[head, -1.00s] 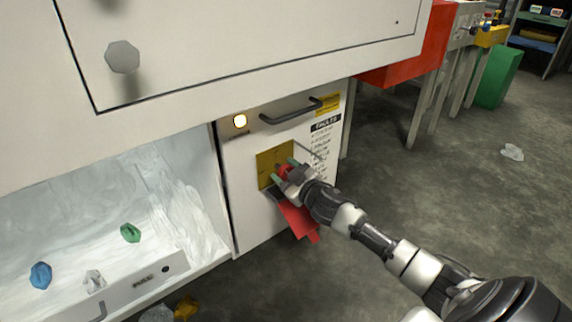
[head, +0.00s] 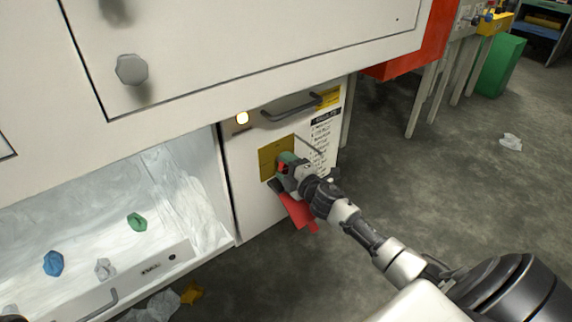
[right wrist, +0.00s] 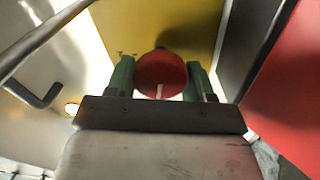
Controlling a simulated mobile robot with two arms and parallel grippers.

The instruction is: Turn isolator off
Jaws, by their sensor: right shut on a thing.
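The isolator is a red rotary knob (right wrist: 161,75) on a yellow plate (head: 268,161) on the front of a white cabinet panel. My right gripper (head: 285,165) is at the knob, and its green fingers stand on either side of it. In the right wrist view the gripper (right wrist: 161,80) is shut on the red knob, with a white mark showing on the knob's lower part. A red tag (head: 299,212) hangs below the plate. The knob is mostly hidden by the gripper in the head view. My left gripper is not in view.
A lit yellow-white lamp (head: 242,118) and a dark handle (head: 291,108) are above the plate. An open lit bin (head: 100,225) with crumpled pieces is at left. Crumpled litter (head: 510,142) lies on the floor at right, which is mostly clear.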

